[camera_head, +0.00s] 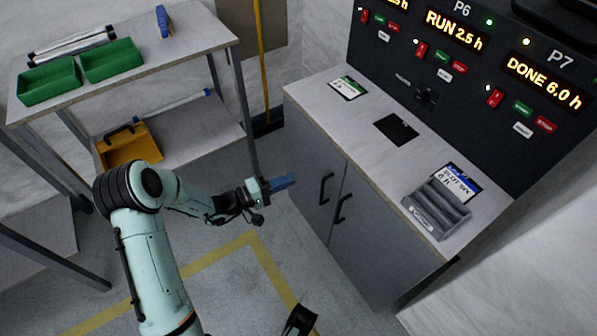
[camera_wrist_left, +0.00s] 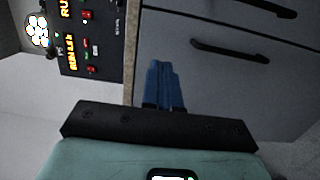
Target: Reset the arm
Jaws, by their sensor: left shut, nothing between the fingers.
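My left arm comes in from the lower left of the head view. Its left gripper (camera_head: 284,183) has blue fingers and points right, toward the grey cabinet, in open air. In the left wrist view the two blue fingers (camera_wrist_left: 163,88) lie together, with nothing between them. The grey cabinet doors with black handles (camera_wrist_left: 228,50) are behind them. A small dark part at the bottom edge of the head view may belong to my right arm; my right gripper's fingers do not show clearly.
The cabinet top (camera_head: 350,120) carries a grey divided tray (camera_head: 437,208), labelled cards and a black square (camera_head: 396,129). A black control panel (camera_head: 440,75) stands behind. At left a shelf table holds green bins (camera_head: 112,60) and a yellow bin (camera_head: 130,147). Yellow tape marks the floor.

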